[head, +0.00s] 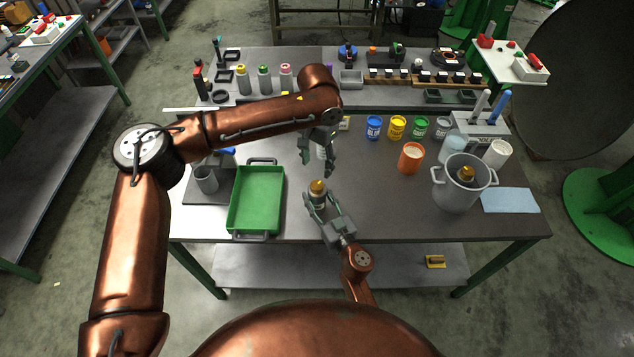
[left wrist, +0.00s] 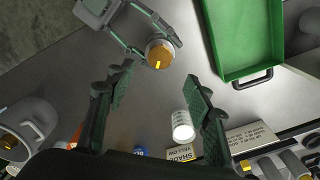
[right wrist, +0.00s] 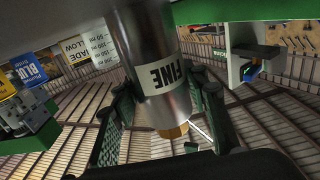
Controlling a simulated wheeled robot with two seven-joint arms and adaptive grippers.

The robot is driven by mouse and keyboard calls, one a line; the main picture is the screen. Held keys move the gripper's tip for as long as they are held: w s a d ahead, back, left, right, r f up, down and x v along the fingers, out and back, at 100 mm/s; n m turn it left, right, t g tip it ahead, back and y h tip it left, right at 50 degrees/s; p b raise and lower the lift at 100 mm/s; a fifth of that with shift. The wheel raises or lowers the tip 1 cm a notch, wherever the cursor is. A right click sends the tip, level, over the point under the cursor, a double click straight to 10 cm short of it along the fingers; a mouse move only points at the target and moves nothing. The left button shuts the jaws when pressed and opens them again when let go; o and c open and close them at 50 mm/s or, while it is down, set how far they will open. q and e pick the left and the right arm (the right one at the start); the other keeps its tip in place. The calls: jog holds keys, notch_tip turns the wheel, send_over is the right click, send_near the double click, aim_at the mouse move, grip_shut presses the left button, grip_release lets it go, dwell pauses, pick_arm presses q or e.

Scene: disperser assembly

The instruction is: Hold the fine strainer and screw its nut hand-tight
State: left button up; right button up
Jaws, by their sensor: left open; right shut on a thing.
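The fine strainer (right wrist: 158,62) is a metal cylinder with a white "FINE" label. My right gripper (head: 321,204) is shut around it and holds it over the front middle of the table. Its brass nut (head: 317,186) is at the upper end in the head view. In the left wrist view the nut (left wrist: 160,54) shows a yellow mark, and my right gripper's fingers sit around the strainer. My left gripper (head: 321,171) is open and empty, beyond and above the nut, apart from it. Whether the nut is fully seated cannot be seen.
A green tray (head: 233,199) lies to the left. A white cylinder (left wrist: 183,126) stands behind the strainer. A metal pot (head: 453,192) with a brass-topped part, an orange cup (head: 411,158) and a blue cloth (head: 510,200) are to the right. Several paint jars line the back.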

aim_at(317, 184)
pick_arm(q)
notch_tip(317, 184, down, 10)
jog(key=shift+r, duration=0.1)
jog(key=shift+c, duration=0.7)
jog(key=c, duration=1)
